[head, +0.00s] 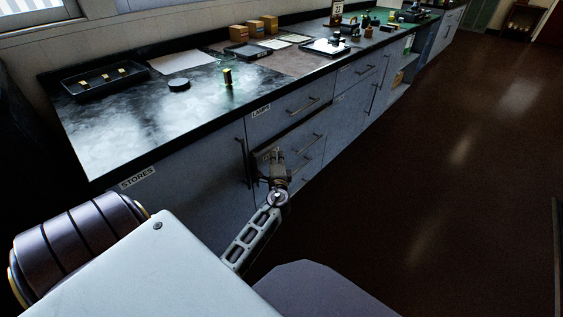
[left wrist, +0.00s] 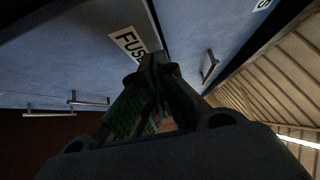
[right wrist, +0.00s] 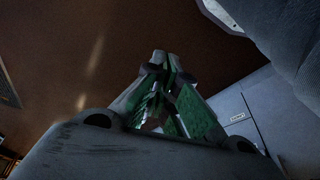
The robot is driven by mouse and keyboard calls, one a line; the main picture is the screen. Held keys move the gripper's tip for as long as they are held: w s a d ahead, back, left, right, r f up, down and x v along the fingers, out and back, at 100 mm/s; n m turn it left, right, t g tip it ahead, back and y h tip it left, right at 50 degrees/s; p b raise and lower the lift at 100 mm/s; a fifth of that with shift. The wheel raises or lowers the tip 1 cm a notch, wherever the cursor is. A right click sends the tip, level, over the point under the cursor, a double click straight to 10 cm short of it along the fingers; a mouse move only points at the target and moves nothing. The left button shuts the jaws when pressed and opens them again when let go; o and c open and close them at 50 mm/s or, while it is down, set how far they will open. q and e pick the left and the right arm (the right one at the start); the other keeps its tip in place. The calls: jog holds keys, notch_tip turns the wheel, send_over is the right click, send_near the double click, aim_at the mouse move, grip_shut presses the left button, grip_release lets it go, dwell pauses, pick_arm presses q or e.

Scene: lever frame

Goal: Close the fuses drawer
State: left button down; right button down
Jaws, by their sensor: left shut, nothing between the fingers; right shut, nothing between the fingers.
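The fuses drawer (head: 297,152) is in the cabinet row, below the LAMPS drawer (head: 290,105). Its front stands a little out from the cabinet, with a dark gap along its top edge. My left gripper (head: 277,157) is shut and empty, at the left part of this front, and covers most of its label. In the left wrist view the FUSES label (left wrist: 128,42) is partly hidden behind the left fingertips (left wrist: 155,62). I cannot tell whether they touch the front. My right gripper (right wrist: 166,66) is shut and empty over the brown floor, away from the drawer.
The STORES cupboard (head: 190,180) is left of the drawers, with an upright handle (head: 241,162). The floor (head: 440,170) to the right is clear.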

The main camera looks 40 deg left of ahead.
pick_arm(q)
jog(key=shift+a, duration=0.45)
pick_arm(e)
jog(key=shift+s+f, duration=0.1)
jog(key=shift+f, duration=0.05)
pick_arm(q)
jog(key=shift+w+a, duration=0.1)
jog(key=shift+a, duration=1.15)
pick_arm(e)
jog(key=shift+r, duration=0.4)
pick_arm(q)
jog(key=shift+d, duration=0.1)
pick_arm(e)
jog(key=shift+d, duration=0.1)
